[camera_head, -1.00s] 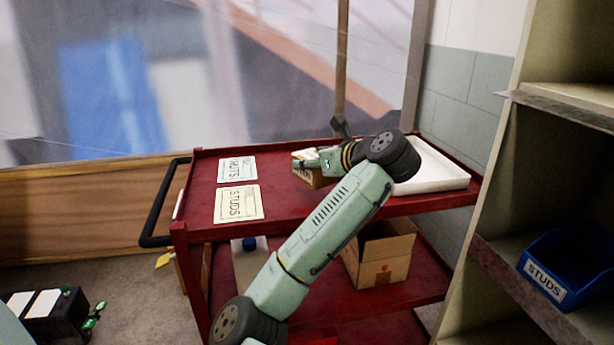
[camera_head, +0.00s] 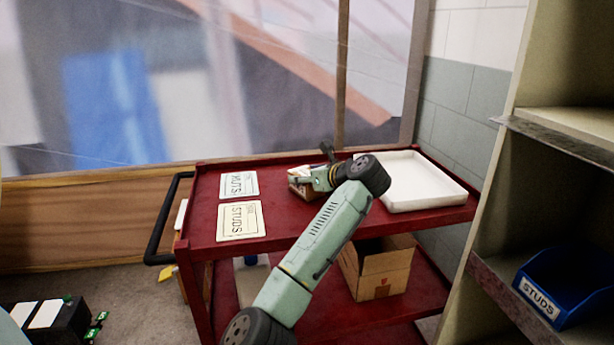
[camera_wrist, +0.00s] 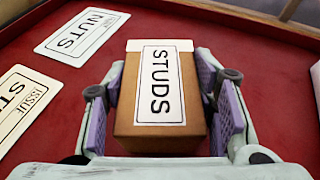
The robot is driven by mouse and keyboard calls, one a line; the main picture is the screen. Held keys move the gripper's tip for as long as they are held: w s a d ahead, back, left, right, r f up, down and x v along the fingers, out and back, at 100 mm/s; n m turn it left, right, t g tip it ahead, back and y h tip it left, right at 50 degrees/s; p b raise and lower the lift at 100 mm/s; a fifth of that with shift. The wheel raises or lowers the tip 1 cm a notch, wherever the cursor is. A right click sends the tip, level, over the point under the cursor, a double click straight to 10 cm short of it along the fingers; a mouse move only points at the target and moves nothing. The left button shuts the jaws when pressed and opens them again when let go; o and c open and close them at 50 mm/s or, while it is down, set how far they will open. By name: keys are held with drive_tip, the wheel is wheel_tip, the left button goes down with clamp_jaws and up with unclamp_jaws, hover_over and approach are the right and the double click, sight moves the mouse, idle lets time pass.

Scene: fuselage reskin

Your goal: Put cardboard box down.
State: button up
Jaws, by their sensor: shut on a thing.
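My gripper (camera_wrist: 162,112) is shut on a small brown cardboard box (camera_wrist: 162,135) with a white label reading STUDS. Purple pads press the box's two sides in the wrist view. In the head view the box (camera_head: 303,190) is partly hidden by my gripper (camera_head: 300,182). It is over the top of the red cart (camera_head: 285,222), right of two white cards. I cannot tell whether its underside touches the cart top. The STUDS card (camera_head: 240,220) lies nearer and the NUTS card (camera_head: 238,185) farther back.
A white tray (camera_head: 425,183) sits on the cart's right end. An open cardboard box (camera_head: 378,272) stands on the lower shelf. A shelf unit at right holds a blue STUDS bin (camera_head: 553,288). Bare red surface lies between the cards and my gripper.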

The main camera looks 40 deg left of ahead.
drive_tip(key=shift+r, duration=0.1)
drive_tip(key=o, duration=1.6)
drive_tip(key=shift+f, duration=0.2)
drive_tip(key=shift+c, duration=0.2)
